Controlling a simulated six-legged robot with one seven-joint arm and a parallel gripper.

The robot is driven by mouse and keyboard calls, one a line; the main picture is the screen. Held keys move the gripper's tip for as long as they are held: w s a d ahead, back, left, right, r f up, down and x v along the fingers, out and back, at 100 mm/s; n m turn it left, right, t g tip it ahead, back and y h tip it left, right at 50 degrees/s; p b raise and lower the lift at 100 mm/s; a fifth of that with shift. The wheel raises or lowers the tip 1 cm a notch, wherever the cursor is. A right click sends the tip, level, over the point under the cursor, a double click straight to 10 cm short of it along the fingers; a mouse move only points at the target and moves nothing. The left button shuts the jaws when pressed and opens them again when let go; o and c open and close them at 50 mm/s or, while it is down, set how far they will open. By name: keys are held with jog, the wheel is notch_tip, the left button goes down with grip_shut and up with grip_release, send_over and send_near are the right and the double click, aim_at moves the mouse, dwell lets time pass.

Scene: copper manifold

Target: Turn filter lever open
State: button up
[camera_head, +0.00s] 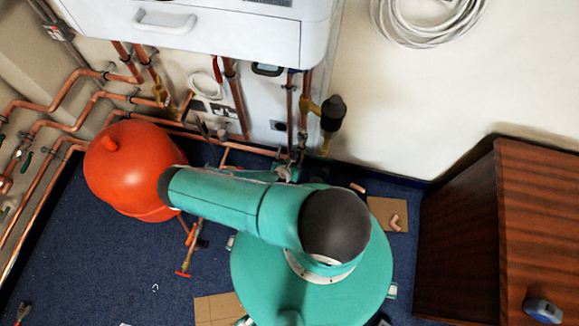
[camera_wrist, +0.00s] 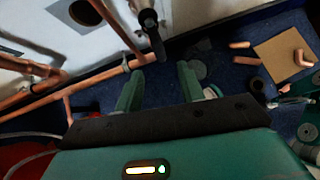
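A black cylindrical fitting, which looks like the filter (camera_head: 333,113), hangs on brass pipework below the white boiler in the head view. A dark fitting (camera_wrist: 150,22) stands beyond my fingertips at the top of the wrist view; I cannot tell for sure that it is the same one. No filter lever can be made out clearly in either view. My gripper (camera_wrist: 160,82) has its two teal fingers apart, with nothing visible between them. In the head view the gripper is small and partly hidden by my arm, low by the wall under the pipes.
Copper pipes (camera_head: 238,98) run down from the boiler (camera_head: 200,35) and along the wall (camera_wrist: 75,82), close to my fingers. An orange vessel (camera_head: 130,170) stands left of my arm. A wooden cabinet (camera_head: 500,230) is at right. Cardboard (camera_wrist: 283,55) with copper elbows lies on blue carpet.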

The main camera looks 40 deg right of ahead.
jog(key=v, duration=0.4)
jog(key=shift+a, duration=0.1)
dwell(0.5)
